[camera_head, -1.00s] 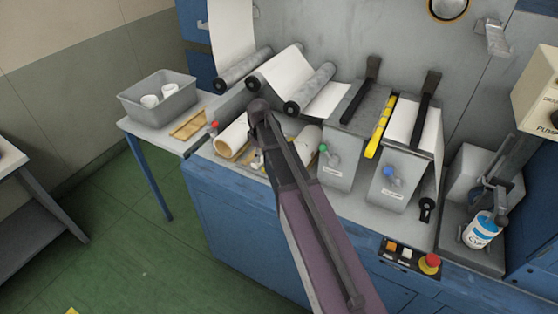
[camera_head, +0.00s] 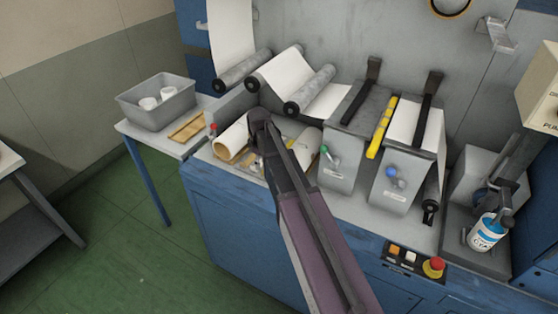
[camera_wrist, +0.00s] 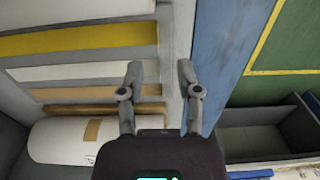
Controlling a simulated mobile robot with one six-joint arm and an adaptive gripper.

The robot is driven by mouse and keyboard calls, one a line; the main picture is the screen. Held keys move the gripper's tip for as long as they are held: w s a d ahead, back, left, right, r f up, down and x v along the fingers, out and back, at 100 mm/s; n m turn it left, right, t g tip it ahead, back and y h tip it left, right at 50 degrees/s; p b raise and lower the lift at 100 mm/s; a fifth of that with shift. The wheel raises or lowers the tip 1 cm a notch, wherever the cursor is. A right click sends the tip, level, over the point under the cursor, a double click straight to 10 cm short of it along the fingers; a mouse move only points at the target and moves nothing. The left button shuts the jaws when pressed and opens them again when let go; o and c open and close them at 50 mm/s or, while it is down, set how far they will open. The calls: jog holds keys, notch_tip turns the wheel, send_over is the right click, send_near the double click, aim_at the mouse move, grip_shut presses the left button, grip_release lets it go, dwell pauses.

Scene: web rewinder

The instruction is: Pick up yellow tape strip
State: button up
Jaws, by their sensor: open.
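The yellow tape strip (camera_wrist: 80,39) lies flat across the upper left of the wrist view, side by side with white and tan strips. Its left end runs out of the picture. My gripper (camera_wrist: 160,70) is open and empty; its two fingers point up in the wrist view, over the grey edge right of the strips. The yellow strip is left of and beyond the fingertips, apart from them. In the head view my arm hides my gripper; a small yellow patch (camera_head: 290,143) shows beside the arm, but I cannot tell if it is the strip.
In the wrist view, a white strip (camera_wrist: 80,71), a tan strip (camera_wrist: 75,93) and a white roll (camera_wrist: 65,142) lie nearby. A blue panel (camera_wrist: 228,50) is to the right. In the head view, a grey bin (camera_head: 157,101) stands left; a separate yellow bar (camera_head: 381,128) lies between grey units.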

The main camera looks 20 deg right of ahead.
aim_at(263, 175)
jog(key=shift+d+f+b, duration=0.1)
jog(key=shift+f+b, duration=1.85)
jog(key=shift+f, duration=0.25)
grip_shut()
